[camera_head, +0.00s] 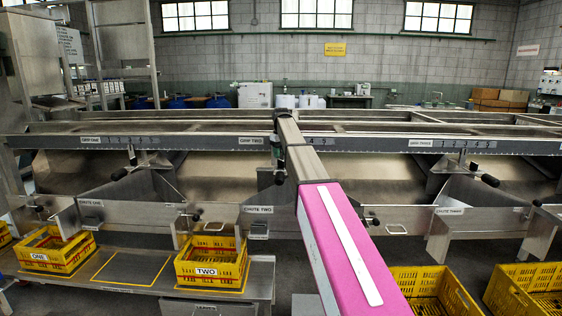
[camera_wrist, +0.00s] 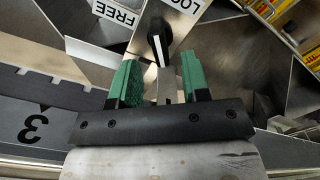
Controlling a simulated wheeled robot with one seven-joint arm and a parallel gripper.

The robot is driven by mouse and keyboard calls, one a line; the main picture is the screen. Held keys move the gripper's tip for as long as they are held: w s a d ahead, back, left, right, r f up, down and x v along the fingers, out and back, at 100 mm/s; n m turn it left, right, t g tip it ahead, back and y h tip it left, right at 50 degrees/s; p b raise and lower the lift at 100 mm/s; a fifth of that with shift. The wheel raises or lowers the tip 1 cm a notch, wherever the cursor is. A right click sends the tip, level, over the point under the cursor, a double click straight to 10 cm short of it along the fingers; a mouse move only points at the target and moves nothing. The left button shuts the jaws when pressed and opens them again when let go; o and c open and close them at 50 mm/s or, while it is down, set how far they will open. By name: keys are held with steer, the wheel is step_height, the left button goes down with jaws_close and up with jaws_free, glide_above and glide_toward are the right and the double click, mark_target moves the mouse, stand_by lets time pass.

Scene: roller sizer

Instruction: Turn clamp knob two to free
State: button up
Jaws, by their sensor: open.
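My gripper (camera_wrist: 159,62) is open and empty in the wrist view, with its two green finger pads apart. A black clamp knob (camera_wrist: 158,35) with a white stripe lies just beyond the gap between the fingertips, apart from both pads. The wrist view shows the FREE label (camera_wrist: 117,13) left of the knob and a partly cut-off LOCK label (camera_wrist: 182,4) to its right, both upside down. In the head view my arm reaches to the GAP TWO label (camera_head: 251,141); a dark knob (camera_head: 279,177) shows close beside the arm there.
Similar knobs stand at gap one (camera_head: 118,174) and gap three (camera_head: 490,180). A long metal rail (camera_head: 200,142) runs across the sizer. Chute two (camera_head: 259,210) and a yellow crate (camera_head: 212,270) lie below. In the wrist view, a scale strip marked 3 (camera_wrist: 35,122) is at left.

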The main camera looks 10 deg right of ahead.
step_height(320, 180, up, 6)
steer(key=shift+r, duration=0.25)
